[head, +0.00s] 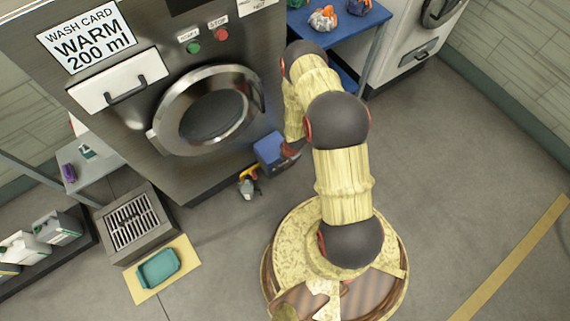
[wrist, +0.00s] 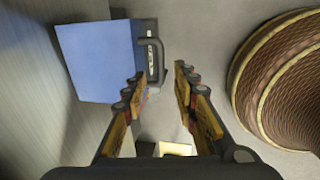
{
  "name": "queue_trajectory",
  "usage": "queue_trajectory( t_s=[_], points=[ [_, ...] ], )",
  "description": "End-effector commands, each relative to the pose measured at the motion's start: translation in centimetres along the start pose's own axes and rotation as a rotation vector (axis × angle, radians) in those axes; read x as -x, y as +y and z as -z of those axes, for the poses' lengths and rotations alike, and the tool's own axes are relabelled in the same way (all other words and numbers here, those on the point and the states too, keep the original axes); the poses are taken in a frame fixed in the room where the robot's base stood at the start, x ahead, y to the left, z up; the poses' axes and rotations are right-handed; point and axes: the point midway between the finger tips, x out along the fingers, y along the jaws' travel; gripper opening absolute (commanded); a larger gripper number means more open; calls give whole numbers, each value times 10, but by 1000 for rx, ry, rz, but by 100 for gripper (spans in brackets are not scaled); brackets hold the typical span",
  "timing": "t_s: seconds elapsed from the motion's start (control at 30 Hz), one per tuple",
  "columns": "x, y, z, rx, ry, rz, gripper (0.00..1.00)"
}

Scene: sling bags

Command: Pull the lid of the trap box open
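The trap box is a blue box low on the front of the washing machine in the head view (head: 268,148), and it also shows in the wrist view (wrist: 98,60). A dark handle (wrist: 161,60) stands out from its side in the wrist view. My gripper (wrist: 158,72) is open in the wrist view. Its two yellow and black fingers spread to either side of the lower part of the handle. No contact with the handle is visible. Part of the box is hidden behind my arm in the head view.
The washing machine (head: 130,120) with its round door stands behind the box. A floor drain (head: 133,222) and a teal tray (head: 158,268) on a yellow mat are at the lower left. A blue shelf (head: 335,35) is at the top. Floor to the right is clear.

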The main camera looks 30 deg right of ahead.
Motion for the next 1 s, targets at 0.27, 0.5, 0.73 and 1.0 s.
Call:
queue_trajectory(
  t_s=[0.27,0.5,0.73,1.0],
  points=[
    [-45,-1,0,-2,0,2,29],
    [-60,-1,0,-3,0,2,29],
    [-60,-1,0,-3,0,2,29],
    [-60,-1,0,-3,0,2,15]
  ],
)
